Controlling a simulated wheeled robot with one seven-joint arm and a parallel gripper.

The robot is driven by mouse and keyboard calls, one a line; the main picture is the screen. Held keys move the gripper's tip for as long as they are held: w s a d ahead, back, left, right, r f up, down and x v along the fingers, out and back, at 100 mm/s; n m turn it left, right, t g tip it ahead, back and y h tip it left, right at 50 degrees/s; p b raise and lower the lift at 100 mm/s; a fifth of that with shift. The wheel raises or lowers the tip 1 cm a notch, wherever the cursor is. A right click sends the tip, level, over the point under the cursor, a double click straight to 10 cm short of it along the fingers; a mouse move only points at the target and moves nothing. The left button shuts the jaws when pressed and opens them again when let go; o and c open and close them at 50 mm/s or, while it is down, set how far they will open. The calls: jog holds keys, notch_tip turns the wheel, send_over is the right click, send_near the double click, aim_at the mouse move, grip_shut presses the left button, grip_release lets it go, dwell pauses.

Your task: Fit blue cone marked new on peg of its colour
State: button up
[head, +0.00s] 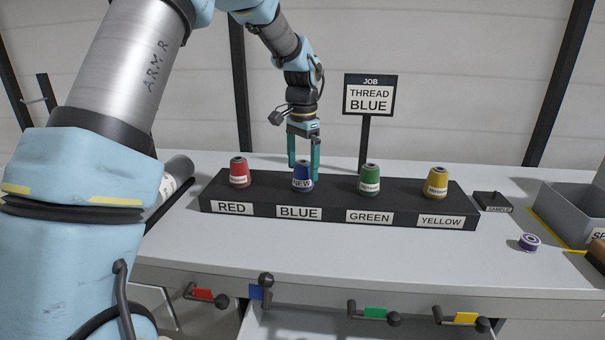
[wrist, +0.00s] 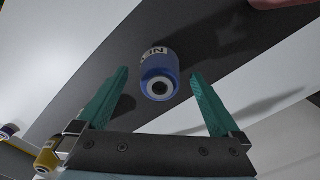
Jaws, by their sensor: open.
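The blue cone (head: 302,178), with a label reading NEW, stands upright on the black rack (head: 334,190) above the BLUE plate. Its peg is hidden under it. My gripper (head: 303,172) is above and around the cone in the head view, its teal fingers open. In the wrist view the blue cone (wrist: 158,76) shows between and ahead of the open fingertips (wrist: 160,76), with clear gaps on both sides. I cannot tell whether anything touches it.
Red (head: 239,173), green (head: 369,180) and yellow (head: 437,183) cones stand on the same rack. A sign (head: 370,95) reads THREAD BLUE. A small purple spool (head: 529,242) lies at right, near a grey bin (head: 568,212). A drawer (head: 330,322) below the blue handle appears open.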

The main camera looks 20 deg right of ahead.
aim_at(302, 162)
notch_tip(302, 162, up, 8)
jog(key=shift+r+b, duration=0.25)
jog(key=shift+b, duration=0.45)
jog(key=s+a+f+n, duration=0.2)
jog(key=a+f+n, duration=0.15)
jog(key=a, duration=0.75)
jog(key=s+a+f+n, duration=0.1)
jog(key=a+f+n, duration=0.25)
jog(key=a, duration=0.65)
jog(key=s+a+f+n, duration=0.2)
jog(key=s+a+n, duration=0.1)
jog(key=s+a, duration=0.2)
jog(key=s+a+f+n+t, duration=0.1)
jog(key=s+a+f+n, duration=0.2)
jog(key=s+a, duration=0.2)
jog(key=a, duration=0.2)
jog(key=shift+s+a+t, duration=0.3)
jog(key=shift+s+a, duration=0.05)
jog(key=shift+a, duration=0.05)
